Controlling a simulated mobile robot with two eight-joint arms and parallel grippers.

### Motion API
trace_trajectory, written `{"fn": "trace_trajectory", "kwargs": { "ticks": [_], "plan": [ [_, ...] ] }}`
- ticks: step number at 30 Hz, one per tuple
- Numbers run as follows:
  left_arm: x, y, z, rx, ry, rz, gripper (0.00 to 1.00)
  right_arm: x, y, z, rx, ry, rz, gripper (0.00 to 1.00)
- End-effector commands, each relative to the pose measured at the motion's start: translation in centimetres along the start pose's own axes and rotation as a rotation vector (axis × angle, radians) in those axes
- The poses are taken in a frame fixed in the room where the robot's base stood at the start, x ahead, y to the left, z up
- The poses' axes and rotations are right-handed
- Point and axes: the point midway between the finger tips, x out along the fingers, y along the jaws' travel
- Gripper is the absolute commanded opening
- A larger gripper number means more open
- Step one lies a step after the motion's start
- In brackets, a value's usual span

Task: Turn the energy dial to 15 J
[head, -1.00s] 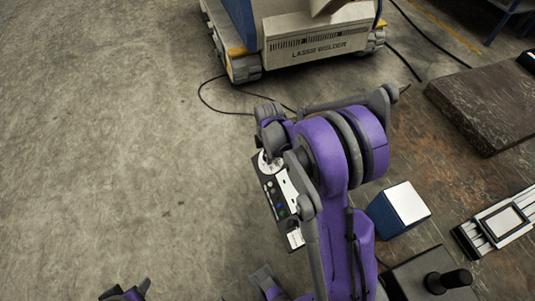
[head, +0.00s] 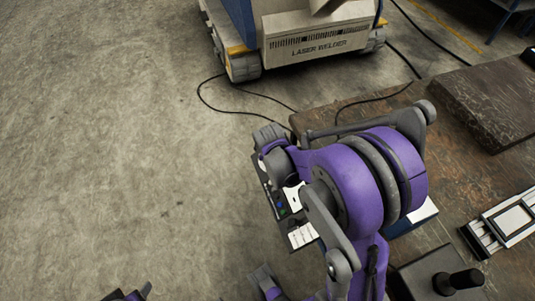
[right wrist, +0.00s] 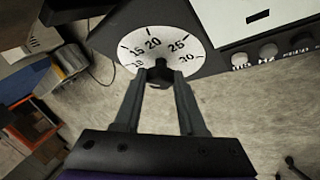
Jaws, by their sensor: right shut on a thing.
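The energy dial (right wrist: 165,24) is a white round face with black ticks and numbers in the right wrist view; 20, 25 and 30 read clearly along its far and right side, and smaller marks on the left are harder to read. My right gripper (right wrist: 160,76) is shut on the dark knob at the dial's centre. The knob's pointer is hidden, so I cannot tell its setting. In the head view the black control panel (head: 283,207) shows beneath my purple right arm, which hides the dial and the fingertips. My left gripper is not clearly in view.
The panel has a white box and several round grey knobs (right wrist: 269,50). In the head view the laser welder (head: 318,40) stands at the back with cables on the floor. A brown table (head: 450,165) at right carries a dark slab (head: 490,100) and a metal slide (head: 505,224).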

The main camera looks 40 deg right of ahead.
Motion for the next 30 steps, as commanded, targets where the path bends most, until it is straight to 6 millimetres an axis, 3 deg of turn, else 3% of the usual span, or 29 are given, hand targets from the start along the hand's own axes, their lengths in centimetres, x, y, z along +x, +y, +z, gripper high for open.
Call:
{"fn": "trace_trajectory", "kwargs": {
  "ticks": [12, 27, 28, 30],
  "plan": [
    [0.96, 0.00, 0.46, 0.000, -0.003, 0.000, 0.66, 0.04, -0.18, -0.02, 0.139, -0.001, 0.098, 0.00],
    [1.01, 0.00, 0.48, 0.000, -0.004, 0.000, 0.66, 0.00, -0.16, 0.00, 0.154, -0.001, 0.107, 0.00],
    [1.01, 0.00, 0.48, 0.000, -0.004, 0.000, 0.66, 0.00, -0.16, 0.00, 0.154, -0.001, 0.107, 0.45],
    [1.01, 0.00, 0.48, 0.000, -0.004, 0.000, 0.66, 0.01, -0.17, 0.00, 0.154, -0.001, 0.107, 0.58]
  ]
}}
